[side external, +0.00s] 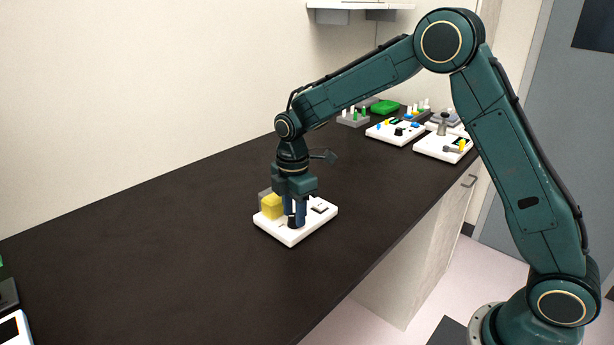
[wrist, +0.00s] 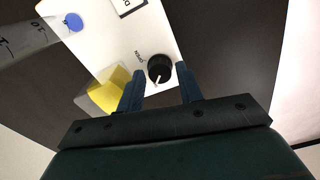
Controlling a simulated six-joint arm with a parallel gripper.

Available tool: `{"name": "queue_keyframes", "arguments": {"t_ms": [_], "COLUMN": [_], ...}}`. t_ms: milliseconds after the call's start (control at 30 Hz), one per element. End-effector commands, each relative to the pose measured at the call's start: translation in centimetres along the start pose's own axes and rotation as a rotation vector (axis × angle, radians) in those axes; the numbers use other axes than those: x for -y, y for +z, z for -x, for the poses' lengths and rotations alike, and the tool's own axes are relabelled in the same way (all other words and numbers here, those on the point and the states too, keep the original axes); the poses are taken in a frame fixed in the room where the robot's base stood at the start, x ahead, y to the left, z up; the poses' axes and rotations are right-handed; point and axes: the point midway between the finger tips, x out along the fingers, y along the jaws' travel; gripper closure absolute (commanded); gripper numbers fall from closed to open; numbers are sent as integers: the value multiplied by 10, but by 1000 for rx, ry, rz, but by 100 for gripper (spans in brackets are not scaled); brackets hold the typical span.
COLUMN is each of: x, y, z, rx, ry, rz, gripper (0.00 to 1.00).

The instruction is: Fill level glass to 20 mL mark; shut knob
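The black round knob (wrist: 158,66) with a white pointer line sits on a white board (wrist: 115,45), next to printed text that looks like "OPEN". My gripper (wrist: 159,80) is open, its two blue fingers on either side of the knob with a visible gap to it. In the side external view my gripper (side external: 294,222) points down over the white board (side external: 290,240). A clear grey column with scale marks, apparently the level glass (wrist: 30,38), stands at the left of the wrist view, cut off by the edge. Its liquid level cannot be read.
A yellow block in a clear case (wrist: 108,92) stands close beside the left finger; it also shows in the side external view (side external: 271,207). A blue round part (wrist: 73,21) is on the board. Other white boards (side external: 440,148) stand at the back right.

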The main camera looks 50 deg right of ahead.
Motion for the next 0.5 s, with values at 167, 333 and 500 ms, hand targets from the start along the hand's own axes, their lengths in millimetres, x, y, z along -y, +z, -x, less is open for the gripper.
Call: {"name": "queue_keyframes", "arguments": {"t_ms": [167,333,500], "x": [0,0,0], "y": [0,0,0], "z": [-6,-6,-6], "rx": [0,0,0], "ry": [0,0,0], "rz": [0,0,0], "gripper": [64,64,86]}}
